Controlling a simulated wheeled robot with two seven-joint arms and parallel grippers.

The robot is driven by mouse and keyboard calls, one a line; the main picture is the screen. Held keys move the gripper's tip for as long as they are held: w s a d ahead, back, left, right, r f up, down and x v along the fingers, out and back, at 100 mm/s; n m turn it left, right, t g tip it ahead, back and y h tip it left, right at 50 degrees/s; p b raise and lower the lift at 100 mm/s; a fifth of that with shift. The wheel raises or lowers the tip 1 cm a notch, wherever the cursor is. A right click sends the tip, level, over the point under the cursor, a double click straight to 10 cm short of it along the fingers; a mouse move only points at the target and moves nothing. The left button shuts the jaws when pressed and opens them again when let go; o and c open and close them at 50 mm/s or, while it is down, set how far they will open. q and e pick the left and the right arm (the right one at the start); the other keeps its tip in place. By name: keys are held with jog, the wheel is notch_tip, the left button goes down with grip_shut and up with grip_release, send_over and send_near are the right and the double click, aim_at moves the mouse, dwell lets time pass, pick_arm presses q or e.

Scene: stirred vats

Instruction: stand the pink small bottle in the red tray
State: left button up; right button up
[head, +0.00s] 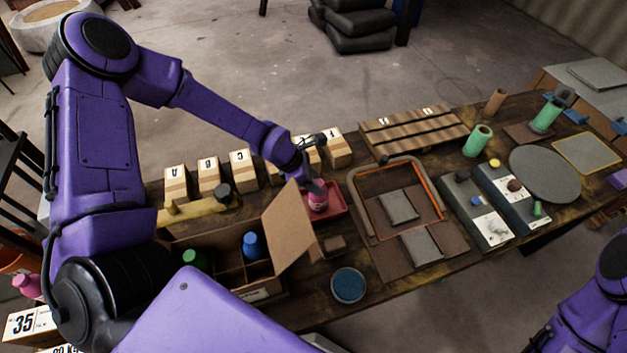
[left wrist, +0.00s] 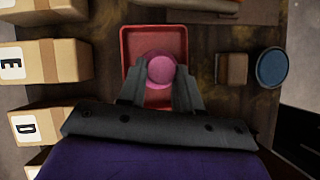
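The pink small bottle (head: 318,203) is upright at the red tray (head: 335,193), over its floor; whether its base touches the tray is hard to tell. In the left wrist view the round pink top (left wrist: 161,71) shows inside the outline of the red tray (left wrist: 136,36). My left gripper (head: 314,187) is above the bottle, with its fingers (left wrist: 160,88) on both sides of it, seemingly closed against it. My right gripper is out of view; only part of my right arm shows at the lower right.
A divided cardboard box (head: 222,262) with a raised flap (head: 287,228) holds a blue bottle (head: 251,244) and a green one (head: 194,258), left of the tray. Lettered cartons (head: 241,168) line the back. A blue round dish (head: 348,285) and an orange-edged frame (head: 440,197) are nearby.

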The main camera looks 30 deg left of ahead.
pick_arm(q)
jog(key=o, duration=0.4)
jog(key=shift+c, duration=0.2)
jog(key=shift+r+p, duration=0.35)
jog(key=shift+p, duration=0.05)
jog(key=v, duration=1.1)
jog(key=shift+s+a+r, duration=0.15)
jog(key=shift+a+r, duration=0.05)
jog(key=shift+r, duration=0.05)
